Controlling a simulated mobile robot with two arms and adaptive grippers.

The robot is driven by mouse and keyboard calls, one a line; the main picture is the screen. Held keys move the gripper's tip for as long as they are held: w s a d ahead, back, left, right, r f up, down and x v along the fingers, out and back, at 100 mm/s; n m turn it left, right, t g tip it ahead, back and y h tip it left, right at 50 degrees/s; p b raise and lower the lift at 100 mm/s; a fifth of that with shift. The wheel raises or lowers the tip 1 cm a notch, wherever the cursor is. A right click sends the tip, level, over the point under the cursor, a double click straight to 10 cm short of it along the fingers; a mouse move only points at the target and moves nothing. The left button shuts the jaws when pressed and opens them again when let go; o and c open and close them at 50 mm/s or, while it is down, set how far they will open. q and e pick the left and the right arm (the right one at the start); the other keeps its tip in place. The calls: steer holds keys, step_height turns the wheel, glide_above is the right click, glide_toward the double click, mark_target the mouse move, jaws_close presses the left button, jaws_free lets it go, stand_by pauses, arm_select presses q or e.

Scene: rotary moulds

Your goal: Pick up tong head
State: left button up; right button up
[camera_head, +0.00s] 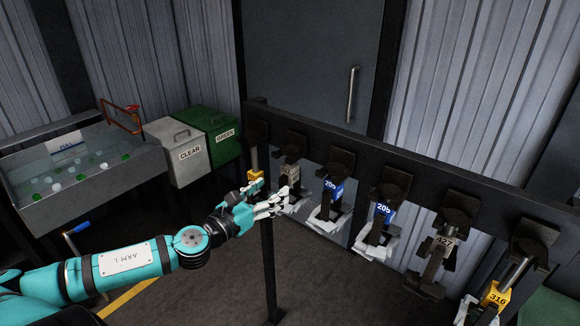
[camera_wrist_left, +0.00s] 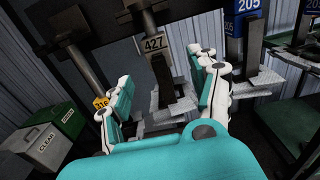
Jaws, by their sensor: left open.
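Several tong heads hang in a row from a dark rack. The grey one labelled 427 (camera_head: 291,172), second from the left, is in front of my left gripper (camera_head: 282,197). In the left wrist view this 427 tong head (camera_wrist_left: 156,58) hangs between the two open teal and white fingers of my gripper (camera_wrist_left: 166,82). The fingers stand apart, one on each side, and I see no grip on it. Its lower plates are partly hidden by the gripper. My right gripper is not in view.
A yellow-tagged tong head (camera_head: 254,165) hangs just left, and a blue one labelled 205 (camera_head: 332,188) just right. The rack beam (camera_head: 400,158) runs above, with a post below.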

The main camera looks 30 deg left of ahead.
mark_target(282, 181)
arm_select(q)
steer(key=shift+w+r, duration=0.15)
steer(key=shift+w, duration=0.85)
steer(key=shift+w+d+p, duration=0.1)
steer(key=shift+w+p, duration=0.3)
steer(key=shift+w, duration=0.2)
steer(key=shift+w+p, duration=0.3)
steer(key=shift+w, duration=0.2)
steer(key=w+p, duration=0.1)
steer(key=w, duration=0.2)
steer(key=shift+w+d, duration=0.1)
steer(key=shift+w+d+f+p, duration=0.1)
steer(key=shift+w+f+p, duration=0.1)
steer(key=shift+w+p, duration=0.3)
steer(key=shift+w, duration=0.1)
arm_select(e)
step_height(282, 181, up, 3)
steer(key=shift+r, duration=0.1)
arm_select(q)
steer(key=shift+c, duration=0.2)
steer(key=c, duration=1.1)
jaws_close()
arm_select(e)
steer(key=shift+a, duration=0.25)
